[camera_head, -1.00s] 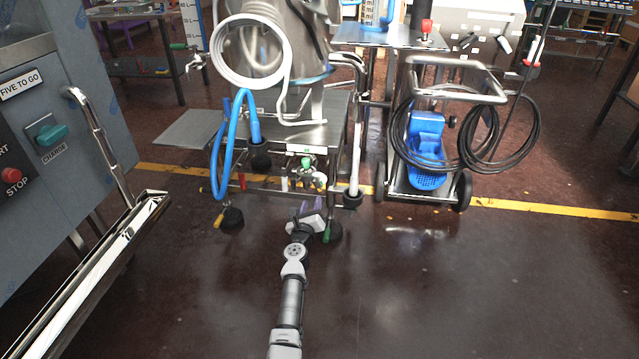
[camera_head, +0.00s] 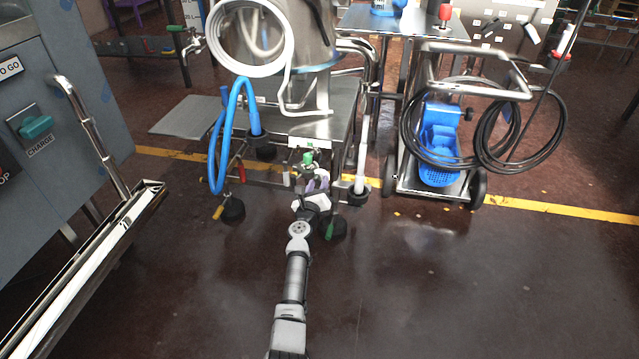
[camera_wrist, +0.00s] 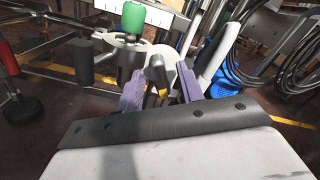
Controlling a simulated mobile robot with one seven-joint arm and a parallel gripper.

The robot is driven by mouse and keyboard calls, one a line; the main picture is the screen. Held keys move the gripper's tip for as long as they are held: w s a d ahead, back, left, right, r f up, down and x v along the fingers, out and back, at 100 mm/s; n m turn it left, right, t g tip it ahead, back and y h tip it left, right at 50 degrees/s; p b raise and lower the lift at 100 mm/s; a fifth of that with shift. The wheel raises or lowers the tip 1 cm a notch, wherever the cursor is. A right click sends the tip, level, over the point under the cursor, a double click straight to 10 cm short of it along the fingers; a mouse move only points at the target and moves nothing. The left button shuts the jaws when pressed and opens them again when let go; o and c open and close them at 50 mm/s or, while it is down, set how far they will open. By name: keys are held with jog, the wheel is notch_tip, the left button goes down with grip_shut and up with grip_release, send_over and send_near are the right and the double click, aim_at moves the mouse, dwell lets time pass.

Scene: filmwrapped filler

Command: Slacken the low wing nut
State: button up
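My gripper (camera_head: 317,187) reaches in low at the front of the steel machine stand. In the wrist view its two purple fingers (camera_wrist: 161,88) are apart, one on each side of a small grey metal piece with a yellow tip (camera_wrist: 157,74). This piece may be the low wing nut, but its shape is not clear. I see no contact between it and the fingers. The green knob also shows in the head view (camera_head: 308,157). The gripper hides the piece in the head view.
A blue hose (camera_head: 213,150) hangs left of my gripper. A dark foot with a green handle (camera_head: 333,226) is close on the right. A cart with a blue holder and black hoses (camera_head: 440,140) stands further right. The floor in front is clear.

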grip_shut()
